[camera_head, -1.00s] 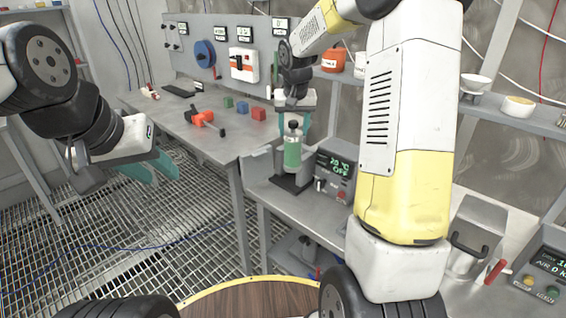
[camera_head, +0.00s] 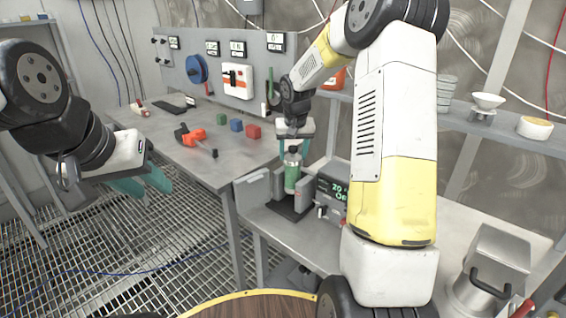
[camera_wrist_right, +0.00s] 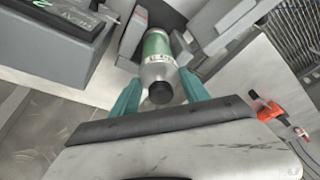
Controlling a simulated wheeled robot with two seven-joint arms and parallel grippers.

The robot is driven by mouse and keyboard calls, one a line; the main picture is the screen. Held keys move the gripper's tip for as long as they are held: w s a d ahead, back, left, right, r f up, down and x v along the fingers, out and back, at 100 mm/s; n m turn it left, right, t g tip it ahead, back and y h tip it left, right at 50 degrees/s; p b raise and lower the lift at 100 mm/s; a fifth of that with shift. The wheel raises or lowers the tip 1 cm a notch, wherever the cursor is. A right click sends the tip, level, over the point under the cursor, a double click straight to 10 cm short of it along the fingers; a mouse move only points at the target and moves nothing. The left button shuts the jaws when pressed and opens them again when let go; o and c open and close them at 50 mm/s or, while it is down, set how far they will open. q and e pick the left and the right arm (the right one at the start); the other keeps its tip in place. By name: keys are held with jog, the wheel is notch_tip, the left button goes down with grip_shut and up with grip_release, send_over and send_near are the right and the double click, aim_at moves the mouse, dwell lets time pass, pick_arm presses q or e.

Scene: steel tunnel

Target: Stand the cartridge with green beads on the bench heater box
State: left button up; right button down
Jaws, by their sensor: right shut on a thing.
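The cartridge with green beads (camera_head: 291,178) is upright, a clear cylinder with green contents and a dark top knob. It is between the grey side blocks of the bench heater box (camera_head: 334,188), over its black base plate (camera_head: 290,209). I cannot tell whether its bottom touches the plate. My right gripper (camera_head: 294,148) comes from above and is shut on the cartridge. In the right wrist view, the teal fingers (camera_wrist_right: 160,93) lie on both sides of the cartridge's top end (camera_wrist_right: 158,70). My left gripper (camera_head: 142,184) is open and empty, over the floor grating at left.
The left bench holds an orange-and-black tool (camera_head: 195,137) and red (camera_head: 253,131), blue (camera_head: 236,125) and green (camera_head: 221,118) blocks. A steel box with a black handle (camera_head: 490,268) stands at lower right. A shelf with bowls (camera_head: 534,126) runs behind.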

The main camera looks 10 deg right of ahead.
aim_at(293, 167)
jog(key=shift+f, duration=2.8)
jog(key=c, duration=0.8)
grip_release()
jog(key=v, duration=1.2)
jog(key=s+a+r+t, duration=0.1)
jog(key=s+a+r, duration=0.1)
jog(key=s+r, duration=0.85)
jog(key=s+y, duration=0.1)
jog(key=s, duration=0.5)
jog(key=s+a+n+t, duration=0.1)
jog(key=s, duration=0.6)
jog(key=s+a+f+n+y, duration=0.1)
jog(key=s, duration=0.5)
jog(key=shift+s+a+f+t+y, duration=0.1)
jog(key=shift+s+a+t+y, duration=0.05)
jog(key=shift+t+y, duration=0.2)
